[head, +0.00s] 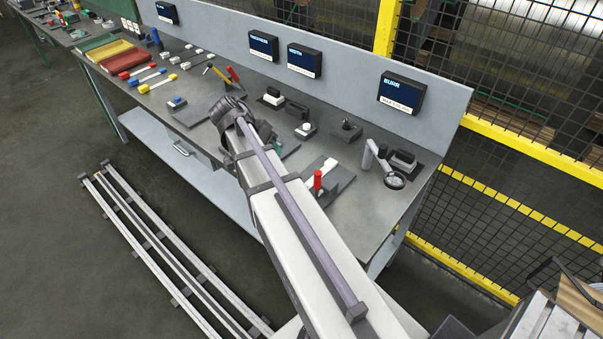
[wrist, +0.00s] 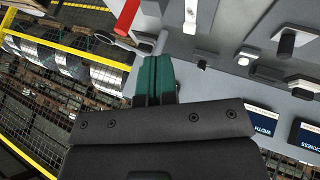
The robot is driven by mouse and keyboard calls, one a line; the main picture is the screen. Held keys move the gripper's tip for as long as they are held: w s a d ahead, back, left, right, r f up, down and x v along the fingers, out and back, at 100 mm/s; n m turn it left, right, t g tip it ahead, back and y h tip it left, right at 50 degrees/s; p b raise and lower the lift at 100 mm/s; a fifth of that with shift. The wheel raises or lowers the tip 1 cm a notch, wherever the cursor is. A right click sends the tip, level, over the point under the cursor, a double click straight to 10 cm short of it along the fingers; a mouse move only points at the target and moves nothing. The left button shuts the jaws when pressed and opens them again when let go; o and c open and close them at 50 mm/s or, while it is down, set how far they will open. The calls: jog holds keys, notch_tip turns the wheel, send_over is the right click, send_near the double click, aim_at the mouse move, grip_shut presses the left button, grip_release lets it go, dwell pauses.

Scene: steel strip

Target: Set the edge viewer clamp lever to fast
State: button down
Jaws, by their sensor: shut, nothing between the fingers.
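A red upright lever (head: 317,182) stands on a dark grey block with a white strip (head: 322,165) on the bench. It looks like the clamp lever, but no label on it is readable. In the wrist view a red lever (wrist: 127,17) shows at the top, beyond and left of my gripper's tips. My gripper (wrist: 154,62) has teal fingers, shut together and empty. In the head view only a bit of teal (head: 279,148) shows past my arm, left of the red lever. My arm hides part of the bench there.
A stand with a ring lens (head: 394,180) is right of the lever. Small devices (head: 346,130) stand behind it. Display boxes (head: 402,95) hang on the back panel. Another red lever (head: 233,75) is farther left. Yellow-framed mesh fencing (head: 520,135) borders the right.

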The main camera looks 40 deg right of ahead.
jog(key=b, duration=0.8)
send_near(317, 186)
jog(key=d+f, duration=0.4)
jog(key=shift+w+f, duration=0.25)
jog(key=shift+f, duration=0.15)
